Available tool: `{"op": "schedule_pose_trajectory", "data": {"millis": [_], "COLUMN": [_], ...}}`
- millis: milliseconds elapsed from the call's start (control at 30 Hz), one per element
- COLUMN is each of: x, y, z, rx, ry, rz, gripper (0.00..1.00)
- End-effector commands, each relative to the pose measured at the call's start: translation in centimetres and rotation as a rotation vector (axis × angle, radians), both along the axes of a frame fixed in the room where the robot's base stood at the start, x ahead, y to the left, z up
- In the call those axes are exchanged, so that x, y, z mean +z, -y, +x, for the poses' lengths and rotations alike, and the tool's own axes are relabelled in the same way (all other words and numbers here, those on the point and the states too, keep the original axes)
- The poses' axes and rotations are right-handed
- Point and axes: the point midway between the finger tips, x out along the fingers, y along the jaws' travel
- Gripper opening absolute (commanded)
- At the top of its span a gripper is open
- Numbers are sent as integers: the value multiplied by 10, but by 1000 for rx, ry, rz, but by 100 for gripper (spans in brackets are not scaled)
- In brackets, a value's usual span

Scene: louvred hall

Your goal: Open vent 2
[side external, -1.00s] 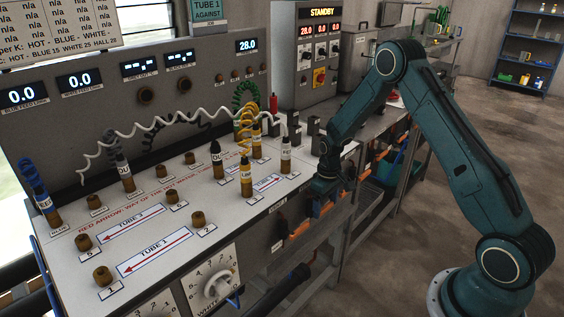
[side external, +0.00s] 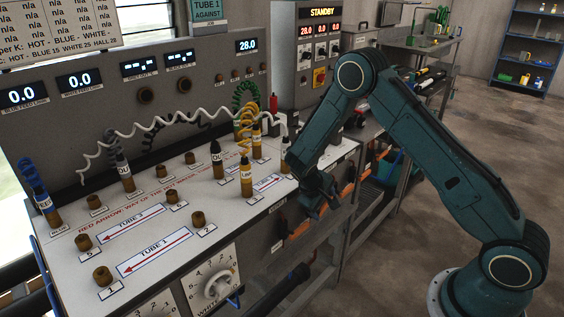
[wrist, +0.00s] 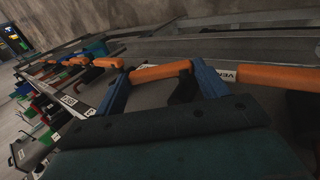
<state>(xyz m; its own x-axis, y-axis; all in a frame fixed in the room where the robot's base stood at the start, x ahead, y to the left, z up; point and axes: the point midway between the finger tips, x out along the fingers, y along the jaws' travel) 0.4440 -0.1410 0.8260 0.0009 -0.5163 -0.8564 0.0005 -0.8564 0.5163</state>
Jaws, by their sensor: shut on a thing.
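My gripper (side external: 318,207) is at the front edge of the bench, below the white panel top. In the wrist view its two blue fingers (wrist: 163,78) straddle an orange handle (wrist: 160,72), and it is shut on that handle. A label right of the handle starts with "VEN"; its number is cut off. Another orange handle (wrist: 278,77) lies to the right, and more orange handles (wrist: 97,62) run off to the left. In the side view an orange handle (side external: 297,230) shows left of the gripper. The held handle is mostly hidden there.
The bench top (side external: 215,215) carries several brass sockets and plugs with coiled cables. A white dial (side external: 216,284) is on the front face. A standby cabinet (side external: 320,50) stands behind. The floor to the right of the bench (side external: 400,270) is clear.

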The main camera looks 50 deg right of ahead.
Motion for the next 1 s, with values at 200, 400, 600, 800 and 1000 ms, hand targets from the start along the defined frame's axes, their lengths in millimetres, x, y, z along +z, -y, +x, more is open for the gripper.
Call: {"op": "schedule_pose_trajectory", "data": {"millis": [200,400,600,800,1000], "x": [1,1,2,2,2], "y": [-7,-9,-9,-9,-9], "z": [0,0,0,0,0], "rx": [4,1,-1,-1,-2], "ry": [-2,-2,-1,0,-1], "rz": [-144,-223,-251,-253,-252], "gripper": [50,50,50,50,86]}}
